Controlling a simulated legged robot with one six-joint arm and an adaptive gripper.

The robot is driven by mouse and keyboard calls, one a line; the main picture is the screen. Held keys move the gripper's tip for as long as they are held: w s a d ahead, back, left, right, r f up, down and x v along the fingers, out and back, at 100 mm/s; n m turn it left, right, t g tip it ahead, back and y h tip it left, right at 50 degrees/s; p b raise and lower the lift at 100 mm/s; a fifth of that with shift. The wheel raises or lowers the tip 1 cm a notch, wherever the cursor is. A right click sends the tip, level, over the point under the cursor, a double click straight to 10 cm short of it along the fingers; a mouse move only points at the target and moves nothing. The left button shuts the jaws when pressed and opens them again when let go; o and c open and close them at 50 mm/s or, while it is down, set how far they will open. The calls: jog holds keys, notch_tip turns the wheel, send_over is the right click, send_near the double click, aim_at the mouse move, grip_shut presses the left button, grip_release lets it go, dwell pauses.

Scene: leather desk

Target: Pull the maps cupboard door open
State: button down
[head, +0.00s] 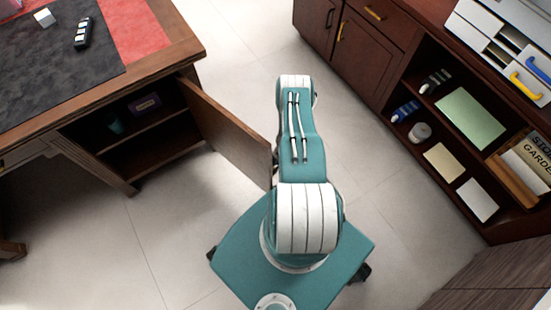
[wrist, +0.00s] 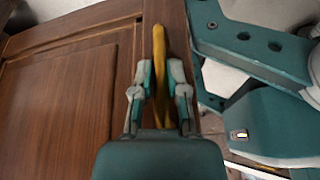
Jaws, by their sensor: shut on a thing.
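In the head view, the brown cupboard door (head: 232,132) of the desk stands swung well out, with its free edge beside my arm. The open compartment (head: 150,142) behind it shows its shelves. In the wrist view, my gripper (wrist: 161,78) is shut on a yellow handle (wrist: 159,45), with one finger on each side of it. The handle is upright near the edge of a panelled wooden door (wrist: 70,90), which looks like the same door. My arm hides the gripper and handle in the head view. No label naming the maps cupboard is readable.
The desk (head: 155,72) fills the upper left, with a small white cube (head: 45,18) and a dark device (head: 83,33) on top. A dark wooden cabinet (head: 400,45) with open shelves stands at right. Tiled floor (head: 240,50) is clear between them.

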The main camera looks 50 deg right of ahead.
jog(key=shift+w+d+r, duration=0.15)
jog(key=shift+w+r, duration=0.05)
jog(key=shift+w, duration=0.25)
jog(key=shift+d, duration=0.15)
jog(key=c, duration=0.7)
grip_release()
jog(key=shift+d, duration=0.1)
jog(key=shift+s+f, duration=0.1)
jog(key=shift+s, duration=0.1)
jog(key=v, duration=1.2)
